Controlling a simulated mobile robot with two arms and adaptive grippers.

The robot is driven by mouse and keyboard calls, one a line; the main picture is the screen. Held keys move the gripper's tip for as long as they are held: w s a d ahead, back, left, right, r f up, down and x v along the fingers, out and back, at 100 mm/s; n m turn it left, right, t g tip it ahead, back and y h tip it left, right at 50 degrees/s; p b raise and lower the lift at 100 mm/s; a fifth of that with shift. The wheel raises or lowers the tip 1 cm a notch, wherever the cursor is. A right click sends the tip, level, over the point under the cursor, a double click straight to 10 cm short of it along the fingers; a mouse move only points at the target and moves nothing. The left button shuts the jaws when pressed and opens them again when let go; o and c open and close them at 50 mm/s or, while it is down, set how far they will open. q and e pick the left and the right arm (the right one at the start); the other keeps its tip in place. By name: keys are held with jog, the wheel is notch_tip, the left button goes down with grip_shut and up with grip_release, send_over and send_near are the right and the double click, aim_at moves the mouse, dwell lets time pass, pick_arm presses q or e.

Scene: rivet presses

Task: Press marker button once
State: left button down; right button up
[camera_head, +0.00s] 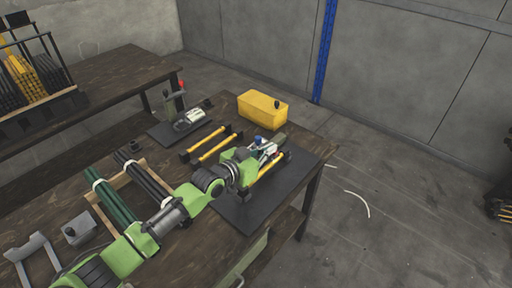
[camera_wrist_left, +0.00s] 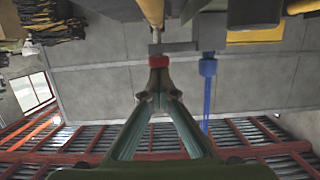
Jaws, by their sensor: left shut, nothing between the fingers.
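My left gripper (camera_head: 264,150) reaches over the table to a press fixture on a dark mat (camera_head: 229,211). It is shut and empty. In the left wrist view the closed fingertips (camera_wrist_left: 158,72) meet at the lower side of a red button (camera_wrist_left: 158,60), touching it or very close; I cannot tell whether it is pushed in. The red button is hidden in the head view. Which button is the marker button is not labelled. My right gripper is out of view.
A yellow box (camera_head: 262,110) stands behind the fixture. Yellow rods (camera_head: 203,138) lie to the left of it. A second press (camera_head: 188,119) with a red-tipped lever stands farther back. Dark green tubes (camera_head: 112,200) lie on a wooden rack at the left. Floor at right is mostly clear.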

pick_arm(q)
jog(key=s+a+r+p, duration=0.1)
jog(key=s+a+r, duration=0.4)
jog(key=s+r, duration=0.1)
jog(key=shift+s+a, duration=0.35)
jog(key=shift+s, duration=0.55)
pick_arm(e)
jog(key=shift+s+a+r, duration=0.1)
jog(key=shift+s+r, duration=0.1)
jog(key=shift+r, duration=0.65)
pick_arm(q)
jog(key=shift+r, duration=0.1)
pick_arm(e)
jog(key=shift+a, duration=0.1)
pick_arm(q)
jog(key=shift+s, duration=0.1)
